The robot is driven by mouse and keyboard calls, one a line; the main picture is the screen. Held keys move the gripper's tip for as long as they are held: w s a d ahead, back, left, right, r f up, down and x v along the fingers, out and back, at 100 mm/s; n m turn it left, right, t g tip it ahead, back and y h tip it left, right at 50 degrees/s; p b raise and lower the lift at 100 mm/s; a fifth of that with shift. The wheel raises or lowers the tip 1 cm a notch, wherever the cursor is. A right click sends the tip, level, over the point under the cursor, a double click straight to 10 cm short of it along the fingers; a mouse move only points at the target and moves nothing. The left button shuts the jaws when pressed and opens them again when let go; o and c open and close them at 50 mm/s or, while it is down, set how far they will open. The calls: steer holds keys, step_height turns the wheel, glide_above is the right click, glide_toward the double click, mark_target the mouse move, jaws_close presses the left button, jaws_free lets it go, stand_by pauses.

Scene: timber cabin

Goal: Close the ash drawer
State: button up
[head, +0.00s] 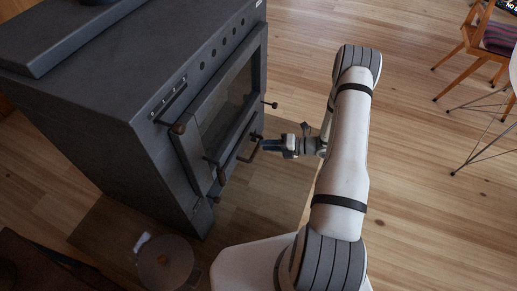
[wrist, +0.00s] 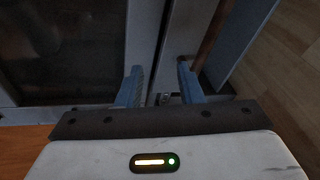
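The dark grey stove (head: 150,120) stands at the left in the head view. A dark bar handle (head: 247,141) sits low on its front, below the glass door (head: 228,98); I take it to be on the ash drawer, but cannot tell how far the drawer is out. My gripper (head: 263,145) is at this handle, reaching in from the right. In the wrist view my gripper (wrist: 160,82) has its two blue-grey fingers apart, with nothing visibly held between them. A brown rod (wrist: 209,35) runs beside the right finger; I cannot tell if they touch.
A brown-ended handle (head: 170,118) and a small knob (head: 270,104) stick out from the stove. A round lidded thing (head: 165,262) stands on the floor before it. Wooden chairs (head: 468,50) are at the far right. The wooden floor (head: 415,170) between is clear.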

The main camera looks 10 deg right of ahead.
mark_target(256, 148)
step_height(256, 148, down, 6)
steer(key=d+r+m+t, duration=0.1)
steer(key=d+m+t, duration=0.15)
steer(key=m, duration=0.25)
steer(key=shift+h, duration=0.5)
steer(key=x, duration=0.2)
steer(key=b+x, duration=0.1)
steer(key=x, duration=0.2)
steer(key=b+x, duration=0.1)
steer(key=x, duration=0.2)
steer(key=shift+f, duration=0.3)
steer(key=shift+c, duration=0.5)
steer(key=shift+d, duration=0.1)
jaws_close()
